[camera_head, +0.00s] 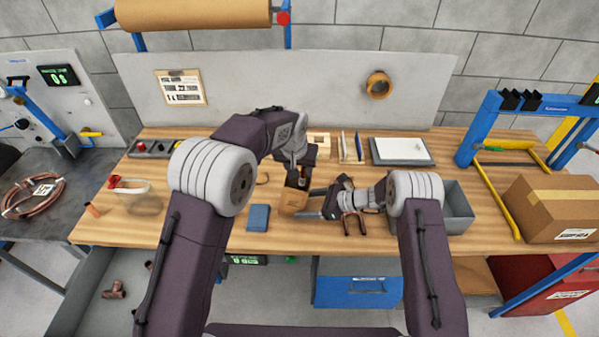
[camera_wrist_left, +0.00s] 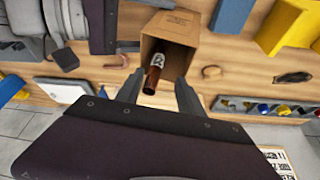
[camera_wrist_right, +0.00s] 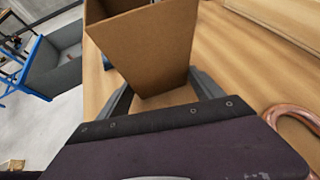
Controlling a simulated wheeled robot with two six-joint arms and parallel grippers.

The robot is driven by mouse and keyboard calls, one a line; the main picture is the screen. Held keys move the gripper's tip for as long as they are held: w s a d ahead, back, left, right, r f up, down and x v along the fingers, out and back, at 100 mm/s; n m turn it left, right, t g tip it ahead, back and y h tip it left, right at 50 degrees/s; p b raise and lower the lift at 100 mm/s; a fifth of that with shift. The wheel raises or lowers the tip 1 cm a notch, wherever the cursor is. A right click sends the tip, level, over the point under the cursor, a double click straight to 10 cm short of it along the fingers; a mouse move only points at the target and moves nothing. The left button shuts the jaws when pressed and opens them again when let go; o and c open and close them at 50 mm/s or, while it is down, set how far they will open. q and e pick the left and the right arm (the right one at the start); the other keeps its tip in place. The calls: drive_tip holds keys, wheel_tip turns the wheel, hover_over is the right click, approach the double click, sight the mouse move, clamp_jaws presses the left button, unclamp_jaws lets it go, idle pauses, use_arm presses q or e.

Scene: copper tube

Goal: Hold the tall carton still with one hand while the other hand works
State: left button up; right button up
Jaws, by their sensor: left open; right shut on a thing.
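The tall brown carton (camera_head: 292,201) stands open-topped near the middle of the wooden bench. It also shows in the left wrist view (camera_wrist_left: 196,34) and, close up, in the right wrist view (camera_wrist_right: 148,50). My right gripper (camera_wrist_right: 162,82) is shut on the carton, one finger at each side. My left gripper (camera_wrist_left: 160,79) is open above the carton's mouth. A dark reddish-brown cylinder with a white label (camera_wrist_left: 154,72) stands in the carton's mouth, between the left fingers without clear contact. Its lower end is hidden inside. In the head view, my left wrist partly covers the carton's top.
A blue block (camera_head: 258,217) lies left of the carton. A bent copper tube (camera_wrist_right: 294,116) lies beside my right gripper. A grey bin (camera_head: 459,206) and a closed cardboard box (camera_head: 552,208) stand to the right.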

use_arm(q)
drive_tip(key=v, duration=0.9)
drive_tip(key=shift+r, duration=0.15)
drive_tip(key=shift+a, duration=0.1)
use_arm(e)
drive_tip(key=o, duration=1)
drive_tip(key=shift+o, duration=0.2)
drive_tip(key=v, duration=1.2)
drive_tip(key=shift+d, duration=0.1)
